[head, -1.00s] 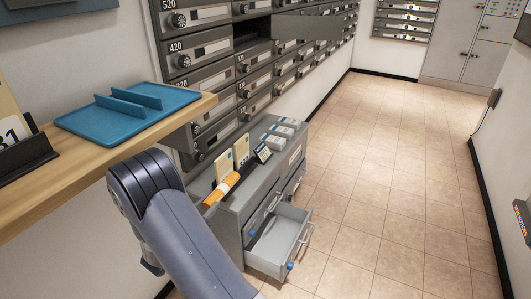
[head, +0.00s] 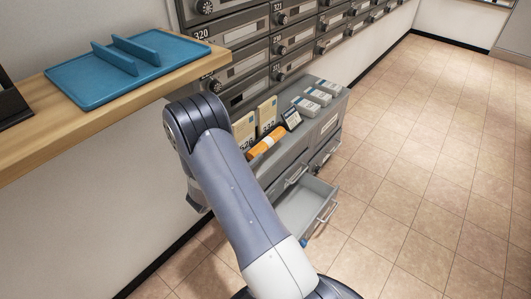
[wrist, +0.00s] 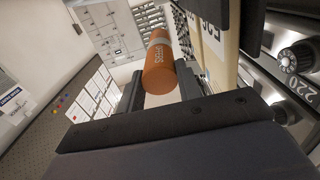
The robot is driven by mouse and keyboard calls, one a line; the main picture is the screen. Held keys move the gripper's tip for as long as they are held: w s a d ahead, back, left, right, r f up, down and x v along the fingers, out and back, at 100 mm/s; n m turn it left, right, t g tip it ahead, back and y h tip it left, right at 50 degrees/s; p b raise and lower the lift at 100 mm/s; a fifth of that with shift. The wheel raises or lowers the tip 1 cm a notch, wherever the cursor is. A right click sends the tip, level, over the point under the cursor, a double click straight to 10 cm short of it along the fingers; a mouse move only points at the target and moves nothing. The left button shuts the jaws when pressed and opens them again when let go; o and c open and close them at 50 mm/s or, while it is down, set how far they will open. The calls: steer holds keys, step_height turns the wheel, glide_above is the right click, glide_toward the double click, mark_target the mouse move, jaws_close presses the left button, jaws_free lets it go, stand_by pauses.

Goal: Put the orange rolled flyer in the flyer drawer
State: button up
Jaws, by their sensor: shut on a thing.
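The orange rolled flyer (head: 267,141) shows just past my arm in the head view, above the top of the grey cabinet. In the wrist view the flyer (wrist: 161,66) sits between the two dark fingers of my gripper (wrist: 162,88), which is shut on it. A pale band wraps its far part. In the head view my arm hides the gripper. An open, empty-looking drawer (head: 304,208) sticks out low at the cabinet's front, below and right of the flyer. My arm covers its near part, and I cannot read a label on it.
The grey cabinet (head: 296,160) carries upright tan cards (head: 266,113), a small dark sign (head: 291,118) and white stacks (head: 318,95). Mailboxes (head: 245,65) line the wall behind. A wooden shelf (head: 120,115) with a blue tray (head: 75,92) is at left. The tiled floor (head: 430,180) at right is clear.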

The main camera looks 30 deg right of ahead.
steer(key=shift+f+b, duration=0.9)
steer(key=shift+f, duration=2.15)
steer(key=shift+f, duration=0.2)
steer(key=o, duration=0.9)
steer(key=shift+o, duration=0.2)
steer(key=shift+r, duration=0.1)
steer(key=shift+r, duration=0.25)
steer(key=p+v, duration=0.3)
steer(key=v, duration=0.9)
